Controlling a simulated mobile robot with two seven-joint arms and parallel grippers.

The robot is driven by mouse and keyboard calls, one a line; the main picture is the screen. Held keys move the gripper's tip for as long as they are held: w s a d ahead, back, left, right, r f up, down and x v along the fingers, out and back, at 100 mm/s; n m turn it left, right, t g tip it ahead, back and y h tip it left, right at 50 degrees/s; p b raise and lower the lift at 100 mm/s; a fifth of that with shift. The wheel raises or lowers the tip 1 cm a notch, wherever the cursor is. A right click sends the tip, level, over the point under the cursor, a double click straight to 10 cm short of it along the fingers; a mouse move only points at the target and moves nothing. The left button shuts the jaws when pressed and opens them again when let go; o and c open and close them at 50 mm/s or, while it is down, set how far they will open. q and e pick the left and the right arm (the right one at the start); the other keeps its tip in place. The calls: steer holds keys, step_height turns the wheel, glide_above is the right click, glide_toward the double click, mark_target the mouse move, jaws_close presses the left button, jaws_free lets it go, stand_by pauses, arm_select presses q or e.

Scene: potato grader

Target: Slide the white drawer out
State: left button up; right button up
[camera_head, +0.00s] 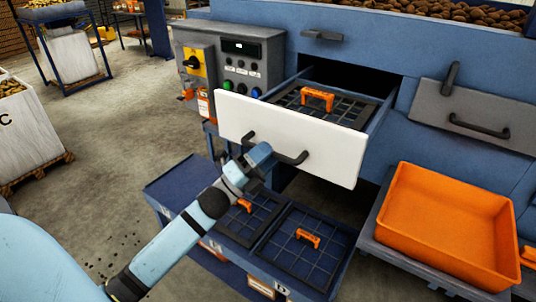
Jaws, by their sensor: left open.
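The white drawer (335,150) stands partly out of the blue machine, with a gap behind its front. Its black bar handle (292,158) is on the lower half of the white front. A dark grid with an orange handle (317,98) lies inside the drawer. My left gripper (258,160) is open at the left end of the black handle, in front of the white panel. Its fingers are small and partly hidden, so I cannot tell whether they touch or straddle the handle. My right gripper is not in view.
Below the drawer is a low blue rack (335,238) with dark grids and orange handles. An orange tray (450,222) stands at the right. A grey control box (233,60) is left of the drawer. The floor (110,170) at the left is mostly clear.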

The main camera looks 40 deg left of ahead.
arm_select(q)
steer(key=b+v, duration=0.3)
steer(key=v, duration=1)
steer(key=shift+s, duration=0.25)
steer(key=shift+f, duration=0.1)
